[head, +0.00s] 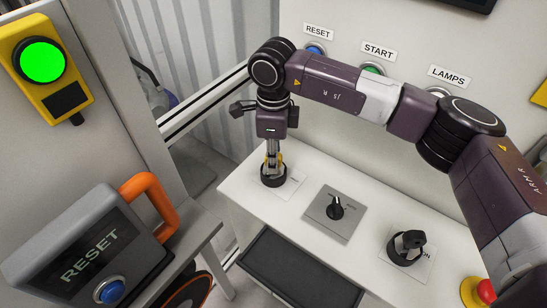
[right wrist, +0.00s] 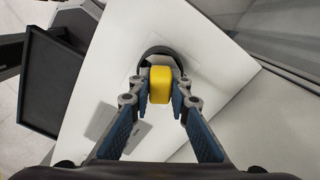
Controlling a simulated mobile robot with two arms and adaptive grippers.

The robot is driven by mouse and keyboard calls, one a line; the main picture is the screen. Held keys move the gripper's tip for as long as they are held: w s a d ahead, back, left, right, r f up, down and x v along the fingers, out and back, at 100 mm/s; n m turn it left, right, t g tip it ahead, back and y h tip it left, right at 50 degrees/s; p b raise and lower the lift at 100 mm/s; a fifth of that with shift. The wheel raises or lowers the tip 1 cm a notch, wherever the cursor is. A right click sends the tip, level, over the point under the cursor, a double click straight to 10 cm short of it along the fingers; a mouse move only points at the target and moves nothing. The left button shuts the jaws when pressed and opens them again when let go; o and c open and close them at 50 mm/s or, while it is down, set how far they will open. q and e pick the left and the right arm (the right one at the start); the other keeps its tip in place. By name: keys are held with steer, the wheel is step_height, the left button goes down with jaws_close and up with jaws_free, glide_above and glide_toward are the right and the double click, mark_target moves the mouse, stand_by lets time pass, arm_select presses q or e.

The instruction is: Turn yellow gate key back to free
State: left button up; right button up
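The yellow gate key (right wrist: 160,84) stands in a round black switch collar (head: 273,180) at the left end of the white console. In the right wrist view the yellow block lies between my right fingertips, with a finger close against each side. My right gripper (head: 272,158) points down over the collar and appears shut on the key. In the head view the fingers hide most of the key, and the label beside it is too small to read. My left gripper is not in view.
A black rotary knob (head: 336,208) on a grey plate and another black key switch (head: 407,247) stand to the right. A red button (head: 486,290) is at the lower right. A grey RESET box (head: 90,250) with an orange handle is at left. A yellow box shows a green light (head: 43,62).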

jaws_close()
steer(key=shift+f+n+b, duration=0.15)
steer(key=shift+n+b, duration=0.35)
steer(key=shift+b, duration=0.05)
steer(key=shift+n+b, duration=1.05)
steer(key=shift+n, duration=0.35)
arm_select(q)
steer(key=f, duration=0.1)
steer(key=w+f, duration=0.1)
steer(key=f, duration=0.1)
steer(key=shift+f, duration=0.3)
arm_select(e)
steer(key=shift+n, duration=0.5)
